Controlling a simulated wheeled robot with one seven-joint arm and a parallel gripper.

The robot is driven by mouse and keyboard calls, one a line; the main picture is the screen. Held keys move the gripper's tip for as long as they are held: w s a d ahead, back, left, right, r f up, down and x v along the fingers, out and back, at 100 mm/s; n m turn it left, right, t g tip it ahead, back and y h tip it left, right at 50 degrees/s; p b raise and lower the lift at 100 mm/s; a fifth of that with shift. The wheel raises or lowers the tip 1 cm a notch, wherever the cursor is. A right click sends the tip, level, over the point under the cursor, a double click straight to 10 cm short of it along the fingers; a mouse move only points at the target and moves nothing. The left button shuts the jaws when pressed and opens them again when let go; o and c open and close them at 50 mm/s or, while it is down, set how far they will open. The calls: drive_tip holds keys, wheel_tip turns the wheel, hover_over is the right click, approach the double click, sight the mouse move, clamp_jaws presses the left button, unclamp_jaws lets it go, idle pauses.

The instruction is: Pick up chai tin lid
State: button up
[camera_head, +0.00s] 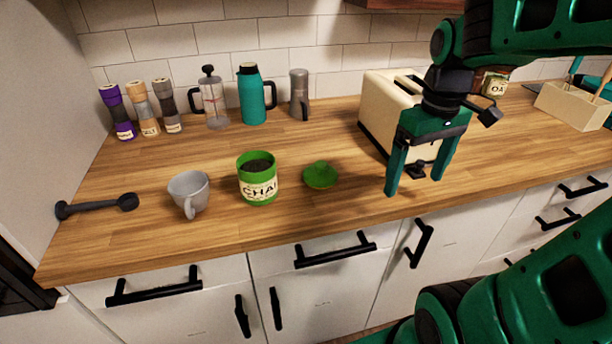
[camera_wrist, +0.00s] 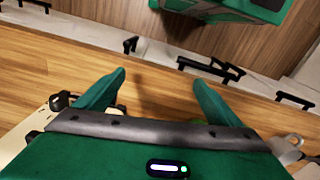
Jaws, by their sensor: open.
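The green chai tin lid (camera_head: 320,175) lies on the wooden counter, to the right of the open green chai tin (camera_head: 258,182). A knob shows on top of the lid. The tin is labelled CHAI and holds dark contents. My gripper (camera_head: 414,186) is open and empty, to the right of the lid and in front of the toaster, with its fingers pointing down. In the wrist view my two fingers (camera_wrist: 158,78) are spread over the counter. A sliver of green (camera_wrist: 190,121) shows behind the gripper body there; most of it is hidden.
A grey cup (camera_head: 188,192) stands left of the tin, and a black scoop (camera_head: 98,205) lies at the far left. The cream toaster (camera_head: 385,108) stands close behind my gripper. A teal flask (camera_head: 253,98) and a French press (camera_head: 211,103) stand at the back. Counter around the lid is clear.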

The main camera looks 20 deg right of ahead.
drive_tip(key=w+a+r+n, duration=0.2)
drive_tip(key=w+a+n, duration=0.3)
drive_tip(key=w+n, duration=0.3)
drive_tip(key=n+y, duration=0.1)
drive_tip(key=n, duration=0.5)
approach(322, 163)
drive_tip(key=shift+w+d+f, duration=0.15)
drive_tip(key=shift+f, duration=0.35)
drive_tip(key=f, duration=0.5)
drive_tip(key=shift+a, duration=0.3)
drive_tip(key=shift+a+f, duration=0.2)
drive_tip(key=shift+f, duration=1.1)
drive_tip(key=shift+a+f, duration=0.2)
drive_tip(key=shift+f, duration=1.1)
drive_tip(key=c, duration=1.1)
